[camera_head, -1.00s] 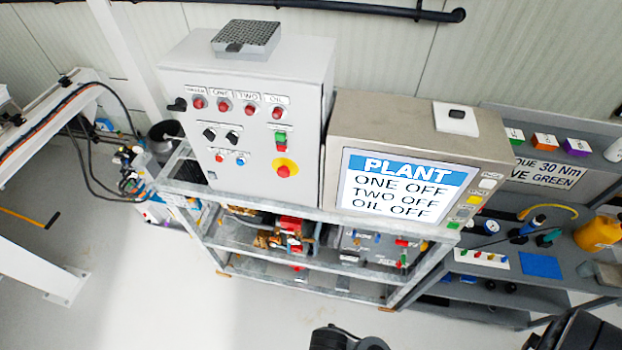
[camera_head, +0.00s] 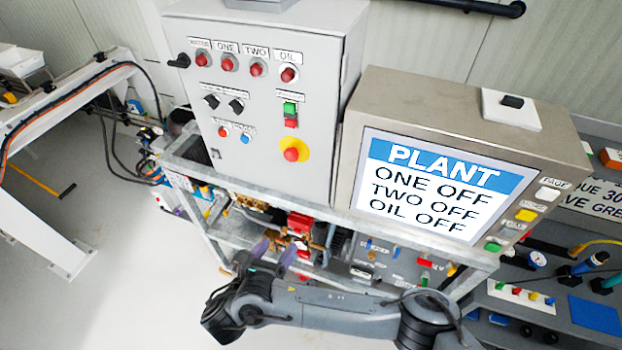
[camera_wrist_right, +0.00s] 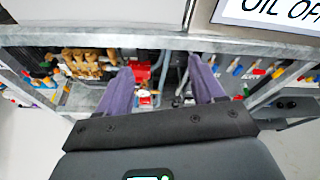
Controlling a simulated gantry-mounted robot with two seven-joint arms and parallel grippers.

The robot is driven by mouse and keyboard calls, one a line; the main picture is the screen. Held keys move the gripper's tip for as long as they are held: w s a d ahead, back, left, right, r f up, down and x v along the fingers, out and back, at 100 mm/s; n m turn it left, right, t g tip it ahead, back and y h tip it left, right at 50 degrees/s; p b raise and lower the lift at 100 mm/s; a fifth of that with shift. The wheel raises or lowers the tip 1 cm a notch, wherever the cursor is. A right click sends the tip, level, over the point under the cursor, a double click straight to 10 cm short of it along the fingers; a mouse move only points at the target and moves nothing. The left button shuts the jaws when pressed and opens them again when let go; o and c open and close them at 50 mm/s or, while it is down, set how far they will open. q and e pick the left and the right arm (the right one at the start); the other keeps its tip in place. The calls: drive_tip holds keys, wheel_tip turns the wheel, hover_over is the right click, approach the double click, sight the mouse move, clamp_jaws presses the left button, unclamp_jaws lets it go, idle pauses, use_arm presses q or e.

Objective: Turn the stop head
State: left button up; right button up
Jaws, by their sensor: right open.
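The stop head is a red mushroom knob (camera_head: 291,154) on a yellow disc, low on the right of the grey control cabinet's front (camera_head: 235,175) in the head view. It does not show in the right wrist view. My right gripper (camera_head: 274,250) is open and empty, with two purple fingers pointing toward the rack, below and a little left of the stop head and apart from it. In the right wrist view the open fingers (camera_wrist_right: 160,66) point at the rack's upper frame rail. My left gripper is not in view.
A steel display box (camera_head: 450,110) reading PLANT, ONE OFF, TWO OFF, OIL OFF stands right of the cabinet. The rack's rail (camera_head: 420,247) runs below both, with red and brass pump parts (camera_head: 300,228) under it. Red lamps (camera_head: 256,69) and switches share the cabinet front.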

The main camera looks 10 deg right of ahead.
sight(289, 157)
drive_tip(key=w+r+t+h+b, duration=0.1)
drive_tip(key=w+r+t+b, duration=0.4)
drive_tip(key=r, duration=0.7)
drive_tip(key=shift+m+g, duration=0.4)
drive_tip(key=shift+g, duration=0.3)
drive_tip(key=b+x, duration=0.6)
drive_tip(key=a+b+x, duration=0.1)
drive_tip(key=b+x, duration=0.2)
drive_tip(key=x, duration=0.1)
drive_tip(key=shift+w+r+b, duration=0.15)
drive_tip(key=shift+w+b, duration=0.15)
drive_tip(key=shift+w, duration=0.05)
drive_tip(key=shift+b+x, duration=0.35)
drive_tip(key=shift+x, duration=0.4)
drive_tip(key=shift+r, duration=0.15)
